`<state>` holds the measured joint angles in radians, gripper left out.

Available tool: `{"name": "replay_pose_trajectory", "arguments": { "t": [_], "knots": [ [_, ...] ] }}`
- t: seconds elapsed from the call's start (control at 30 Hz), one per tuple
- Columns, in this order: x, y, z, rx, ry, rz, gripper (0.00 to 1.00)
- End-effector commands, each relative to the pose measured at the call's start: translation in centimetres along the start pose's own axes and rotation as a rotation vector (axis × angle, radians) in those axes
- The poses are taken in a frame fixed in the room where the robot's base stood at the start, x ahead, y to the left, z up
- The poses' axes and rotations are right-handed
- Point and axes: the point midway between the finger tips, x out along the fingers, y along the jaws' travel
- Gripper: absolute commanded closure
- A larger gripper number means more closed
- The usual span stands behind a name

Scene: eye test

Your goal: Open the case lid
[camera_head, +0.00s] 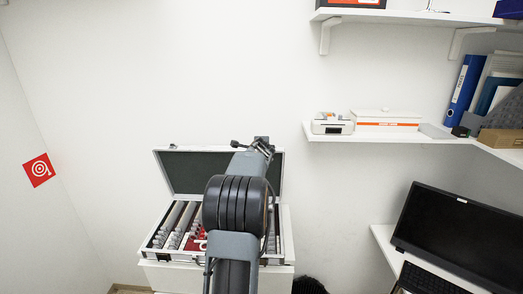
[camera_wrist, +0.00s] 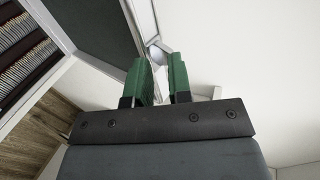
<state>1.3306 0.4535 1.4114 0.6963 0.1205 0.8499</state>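The case (camera_head: 150,250) is silver-edged and sits on a white cabinet against the wall. Its lid (camera_head: 185,172) is raised, standing roughly upright at the back with its dark lining facing me. In the wrist view the lid's lining (camera_wrist: 95,25) and pale frame are at upper left, and rows of lenses (camera_wrist: 25,58) show beside it. My gripper (camera_wrist: 163,80) has two green fingers with a visible gap between them, and nothing is clearly held. It is close to the lid's frame; whether it touches is unclear. In the head view my arm hides the lid's right part and the case's middle.
A wall shelf (camera_head: 375,134) at right holds a small white device (camera_head: 333,124), a white box (camera_head: 388,121) and a blue binder (camera_head: 463,88). A red sign (camera_head: 39,170) is on the left wall. The wall above the lid is bare.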

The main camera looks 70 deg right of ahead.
Motion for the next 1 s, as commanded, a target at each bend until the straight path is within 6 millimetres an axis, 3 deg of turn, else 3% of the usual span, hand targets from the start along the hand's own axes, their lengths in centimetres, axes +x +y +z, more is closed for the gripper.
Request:
{"name": "replay_pose_trajectory", "arguments": {
  "t": [0.17,0.7,1.0],
  "knots": [
    [-1.4,0.0,0.0,-0.001,0.000,-0.003,0.81],
    [-11.4,0.0,0.2,-0.001,-0.002,-0.002,0.81],
    [-13.7,0.0,0.2,-0.001,-0.002,-0.001,0.81]
  ]
}}
